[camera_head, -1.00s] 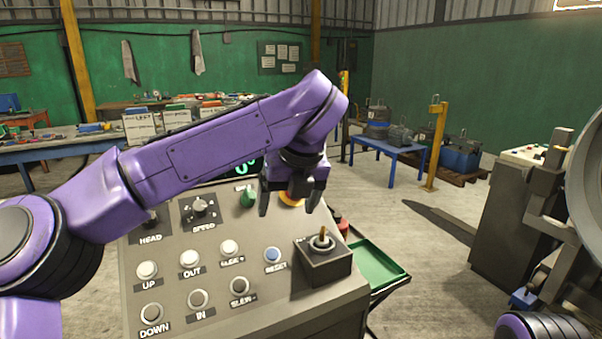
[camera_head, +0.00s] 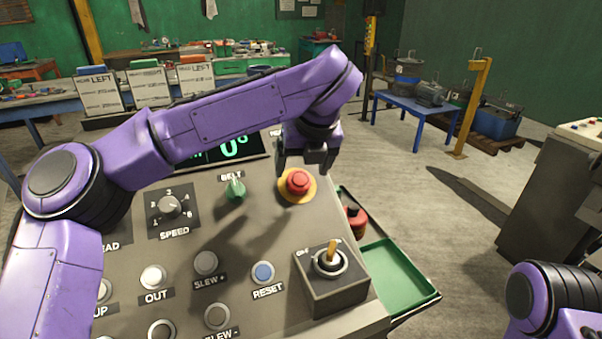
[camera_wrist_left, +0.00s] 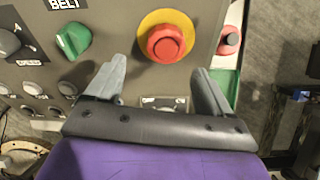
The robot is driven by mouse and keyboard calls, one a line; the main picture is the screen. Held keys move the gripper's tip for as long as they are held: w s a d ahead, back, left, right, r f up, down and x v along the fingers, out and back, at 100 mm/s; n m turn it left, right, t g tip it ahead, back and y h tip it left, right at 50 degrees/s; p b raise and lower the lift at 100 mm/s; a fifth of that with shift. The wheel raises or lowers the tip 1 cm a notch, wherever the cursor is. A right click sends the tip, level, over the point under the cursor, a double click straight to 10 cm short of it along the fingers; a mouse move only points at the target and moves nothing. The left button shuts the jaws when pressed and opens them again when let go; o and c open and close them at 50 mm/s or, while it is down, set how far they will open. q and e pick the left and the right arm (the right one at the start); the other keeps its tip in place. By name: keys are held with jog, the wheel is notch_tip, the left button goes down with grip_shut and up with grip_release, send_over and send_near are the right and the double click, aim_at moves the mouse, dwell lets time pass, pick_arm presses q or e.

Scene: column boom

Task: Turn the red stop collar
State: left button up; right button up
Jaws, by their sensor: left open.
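The red stop collar (camera_head: 298,182) is a round red knob on a yellow disc, near the upper right of the sloping grey panel. My left gripper (camera_head: 304,166) is open and empty just beyond and above it in the head view, fingers pointing down. In the left wrist view the red collar (camera_wrist_left: 165,43) shows whole, ahead of the open left gripper (camera_wrist_left: 158,72) and roughly centred between its fingers, with no visible contact. My right arm shows in the lower right corner, but its gripper is not visible.
A green BELT knob (camera_head: 235,188) sits left of the collar. Right of the panel are a red cylinder with a black top (camera_head: 356,222) and a green tray (camera_head: 390,285).

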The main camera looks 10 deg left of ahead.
aim_at(300, 178)
pick_arm(q)
jog(key=w+f, duration=0.2)
jog(key=f, duration=0.1)
jog(key=w+a+f, duration=0.1)
jog(key=f, duration=0.1)
jog(key=shift+w+f, duration=0.15)
jog(key=shift+w, duration=0.2)
jog(key=shift+s+r, duration=0.3)
jog(key=shift+s, duration=0.2)
jog(key=shift+c, duration=1.2)
jog(key=c, duration=0.8)
pick_arm(e)
jog(key=shift+w+r, duration=0.15)
jog(key=shift+w, duration=0.05)
